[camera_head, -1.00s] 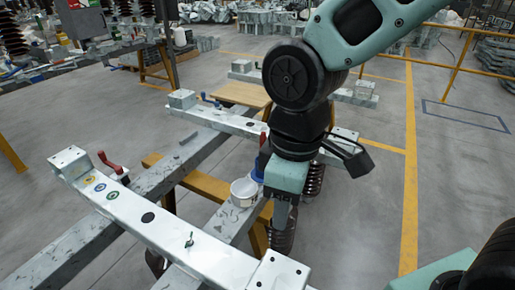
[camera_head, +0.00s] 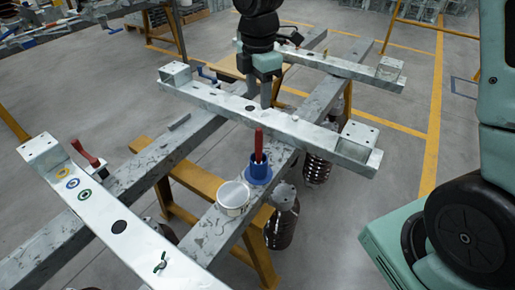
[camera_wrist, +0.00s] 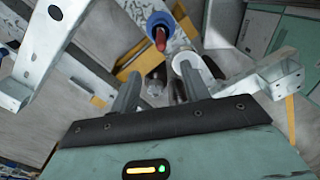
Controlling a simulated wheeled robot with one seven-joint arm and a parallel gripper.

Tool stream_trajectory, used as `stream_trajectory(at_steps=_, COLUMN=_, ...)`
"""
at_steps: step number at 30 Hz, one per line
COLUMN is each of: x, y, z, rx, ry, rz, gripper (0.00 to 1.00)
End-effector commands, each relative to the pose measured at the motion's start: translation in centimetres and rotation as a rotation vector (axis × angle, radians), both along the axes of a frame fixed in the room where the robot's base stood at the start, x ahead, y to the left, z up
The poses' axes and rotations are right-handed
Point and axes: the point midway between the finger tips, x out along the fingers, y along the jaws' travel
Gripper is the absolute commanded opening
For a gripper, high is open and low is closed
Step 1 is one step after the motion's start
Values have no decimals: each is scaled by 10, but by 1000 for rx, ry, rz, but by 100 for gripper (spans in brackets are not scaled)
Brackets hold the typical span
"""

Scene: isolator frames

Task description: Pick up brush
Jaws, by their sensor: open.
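A red handle (camera_head: 259,145) stands upright in a blue cup (camera_head: 257,172) on a grey beam; it looks like the brush, its lower end hidden in the cup. In the wrist view the red handle (camera_wrist: 159,40) and blue cup (camera_wrist: 160,19) show near the top, beyond the fingertips. My gripper (camera_head: 266,98) points down above the far cross beam, behind and apart from the cup. In the wrist view my gripper (camera_wrist: 158,82) has its two fingers spread with nothing between them.
A white can (camera_head: 233,197) stands just left of the blue cup. Another red-handled item (camera_head: 84,152) is by the near cross beam (camera_head: 108,215). The far cross beam (camera_head: 225,101) with raised end blocks lies behind the cup. Yellow supports (camera_head: 190,183) stand below.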

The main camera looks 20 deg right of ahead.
Motion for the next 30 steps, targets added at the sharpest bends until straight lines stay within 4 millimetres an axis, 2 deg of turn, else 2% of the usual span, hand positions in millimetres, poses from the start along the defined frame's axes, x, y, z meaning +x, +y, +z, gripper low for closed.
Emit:
stream_trajectory(at_steps=3, x=-2, y=0, z=-26, rx=-1, ry=7, rz=-1, gripper=46)
stream_trajectory(at_steps=12, x=-2, y=1, z=-86, rx=-1, ry=6, rz=0, gripper=46)
stream_trajectory(at_steps=16, x=-2, y=0, z=-102, rx=-1, ry=4, rz=-2, gripper=46)
stream_trajectory(at_steps=22, x=-2, y=0, z=-114, rx=0, ry=3, rz=-2, gripper=46)
stream_trajectory(at_steps=30, x=-2, y=-1, z=-152, rx=0, ry=3, rz=-2, gripper=46)
